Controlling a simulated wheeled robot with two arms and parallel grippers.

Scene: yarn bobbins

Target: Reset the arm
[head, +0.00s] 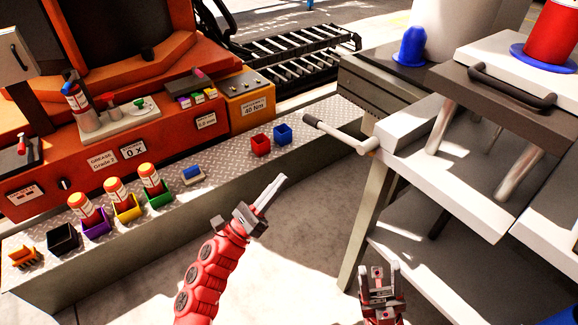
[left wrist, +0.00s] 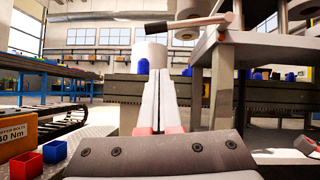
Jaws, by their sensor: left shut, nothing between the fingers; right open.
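My left gripper (head: 270,193) is shut and empty, in the air over the floor in front of the metal ledge. Its two fingers lie together in the left wrist view (left wrist: 156,100). My right gripper (head: 378,272) is open and empty, low at the bottom right of the head view, beside the grey stand's leg. Neither gripper touches any object that I can see. My red left arm (head: 210,275) reaches up from the bottom edge.
The tread-plate ledge (head: 225,180) holds a red bin (head: 260,145), a blue bin (head: 283,134) and several coloured bins with bobbins at left. A grey stand (head: 362,205) with a protruding handle (head: 335,132) stands at right. The floor between (head: 300,235) is clear.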

